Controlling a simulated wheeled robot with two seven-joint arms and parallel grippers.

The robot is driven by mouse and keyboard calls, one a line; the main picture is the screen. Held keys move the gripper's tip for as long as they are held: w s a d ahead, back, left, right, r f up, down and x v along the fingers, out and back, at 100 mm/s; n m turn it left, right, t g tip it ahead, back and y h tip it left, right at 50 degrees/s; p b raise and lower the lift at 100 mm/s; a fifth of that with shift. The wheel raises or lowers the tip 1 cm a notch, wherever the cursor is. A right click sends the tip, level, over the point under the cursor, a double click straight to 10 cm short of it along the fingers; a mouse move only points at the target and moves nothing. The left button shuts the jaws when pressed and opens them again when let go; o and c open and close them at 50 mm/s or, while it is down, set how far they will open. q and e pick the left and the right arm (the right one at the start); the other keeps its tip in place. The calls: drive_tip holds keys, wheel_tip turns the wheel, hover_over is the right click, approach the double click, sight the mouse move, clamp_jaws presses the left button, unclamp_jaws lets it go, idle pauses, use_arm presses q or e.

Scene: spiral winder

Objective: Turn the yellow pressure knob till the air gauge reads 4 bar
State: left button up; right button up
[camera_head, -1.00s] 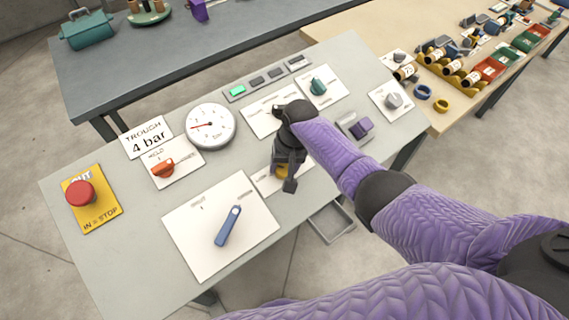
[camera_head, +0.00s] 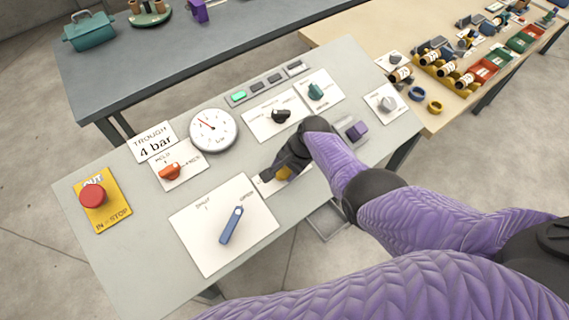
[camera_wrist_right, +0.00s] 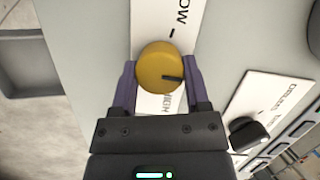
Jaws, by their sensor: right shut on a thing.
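The yellow pressure knob (camera_wrist_right: 158,66) sits between the two fingers of my right gripper (camera_wrist_right: 158,82) in the right wrist view, and its dark pointer mark faces right. In the head view only a little of the yellow knob (camera_head: 283,173) shows under my right gripper (camera_head: 281,171), which is shut on it. The round white air gauge (camera_head: 213,130) is to the left, and its red needle points to the upper left. Its numbers are too small to read. A sign (camera_head: 154,143) reads "TROUGH 4 bar". My left gripper is not in view.
A red stop button (camera_head: 92,195), an orange knob (camera_head: 169,171) and a blue lever (camera_head: 231,225) are on the panel left of my right gripper. A black knob (camera_head: 281,116) and a green knob (camera_head: 316,91) are beyond it.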

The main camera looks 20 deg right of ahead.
drive_tip(key=shift+m+t+y+p, duration=0.3)
drive_tip(key=shift+m+t+p, duration=0.35)
drive_tip(key=shift+m, duration=1.55)
drive_tip(key=o, duration=1.3)
drive_tip(key=p+v, duration=0.8)
drive_tip(key=v, duration=0.2)
drive_tip(key=shift+p, duration=0.35)
drive_tip(key=shift+f, duration=0.1)
